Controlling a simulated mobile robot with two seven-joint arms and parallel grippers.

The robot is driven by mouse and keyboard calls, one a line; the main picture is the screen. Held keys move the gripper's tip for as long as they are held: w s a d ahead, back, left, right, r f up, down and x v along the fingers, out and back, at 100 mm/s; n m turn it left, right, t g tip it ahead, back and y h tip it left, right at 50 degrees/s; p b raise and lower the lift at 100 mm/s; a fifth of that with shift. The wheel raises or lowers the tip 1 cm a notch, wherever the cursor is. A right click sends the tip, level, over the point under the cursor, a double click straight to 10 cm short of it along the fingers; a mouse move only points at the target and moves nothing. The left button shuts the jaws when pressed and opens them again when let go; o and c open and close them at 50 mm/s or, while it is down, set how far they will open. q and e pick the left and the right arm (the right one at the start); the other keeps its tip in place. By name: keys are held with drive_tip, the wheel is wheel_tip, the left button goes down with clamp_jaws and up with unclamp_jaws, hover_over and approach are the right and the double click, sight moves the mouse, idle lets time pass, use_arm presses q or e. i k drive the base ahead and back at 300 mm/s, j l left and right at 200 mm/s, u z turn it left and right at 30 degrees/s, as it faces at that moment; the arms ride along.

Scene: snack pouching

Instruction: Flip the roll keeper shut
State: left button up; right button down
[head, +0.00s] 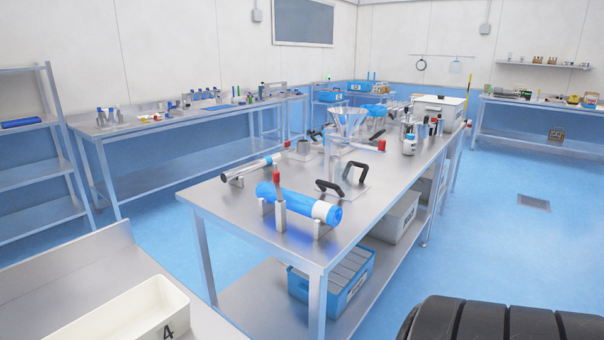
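A blue roll (293,202) with a white band near its right end lies on low grey supports (318,229) on the steel table. Neither of my grippers is in view.
The steel table (225,205) also bears a silver cylinder (247,172) on a stand, a black-handled device (345,181) and a clear funnel (347,122). A white bin (125,315) stands at lower left. Blue floor (500,230) is open on the right.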

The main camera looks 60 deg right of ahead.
sight(277, 176)
drive_tip(key=l+z, duration=0.25)
drive_tip(key=l, duration=1.75)
